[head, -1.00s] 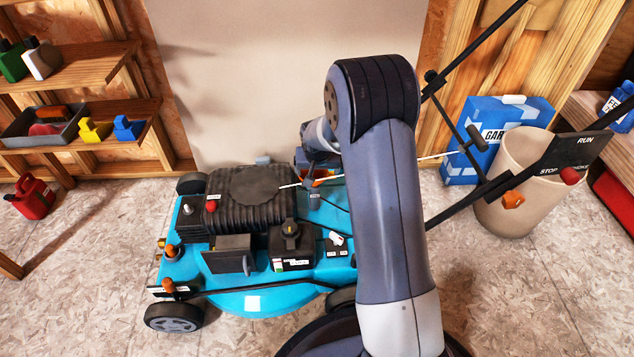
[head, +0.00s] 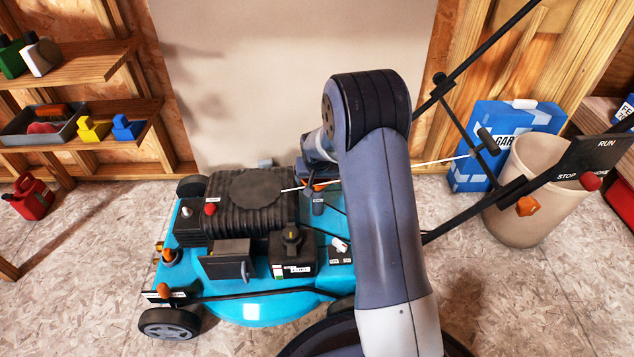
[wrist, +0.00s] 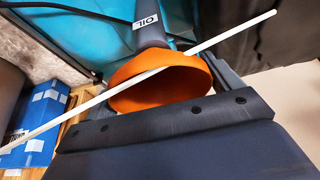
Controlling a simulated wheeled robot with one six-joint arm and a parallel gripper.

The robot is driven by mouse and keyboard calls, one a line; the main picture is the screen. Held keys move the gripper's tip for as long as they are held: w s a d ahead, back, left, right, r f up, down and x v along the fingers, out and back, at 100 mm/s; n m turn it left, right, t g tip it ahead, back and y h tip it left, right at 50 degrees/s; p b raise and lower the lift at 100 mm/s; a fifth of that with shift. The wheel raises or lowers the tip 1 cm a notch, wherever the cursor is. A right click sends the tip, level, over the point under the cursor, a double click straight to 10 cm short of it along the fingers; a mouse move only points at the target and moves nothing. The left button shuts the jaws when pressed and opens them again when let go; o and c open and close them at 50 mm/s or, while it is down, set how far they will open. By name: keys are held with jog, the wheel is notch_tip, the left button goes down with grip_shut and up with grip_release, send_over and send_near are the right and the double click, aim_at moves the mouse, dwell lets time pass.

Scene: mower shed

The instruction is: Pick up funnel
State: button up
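The orange funnel (wrist: 160,80) is close up in the wrist view, its wide mouth toward the camera. Its narrow end is hidden. Behind it is a dark tube labelled OIL (wrist: 147,22). In the head view only a bit of the funnel (head: 322,185) shows, at the back of the teal mower (head: 240,270). My gripper (wrist: 168,85) is right at the funnel, with dark finger parts close beside its rim. I cannot tell whether they touch it. My arm hides most of the gripper in the head view.
The mower's black handle (head: 470,210) slants up to the right of my arm. A blue box (head: 490,150) and a beige bin (head: 535,215) stand at the right.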

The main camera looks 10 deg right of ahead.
jog(key=c, duration=0.6)
jog(key=shift+o, duration=0.2)
notch_tip(320, 180, up, 11)
jog(key=p, duration=0.5)
notch_tip(320, 180, up, 6)
jog(key=p, duration=0.5)
send_over(317, 183)
jog(key=shift+f, duration=0.2)
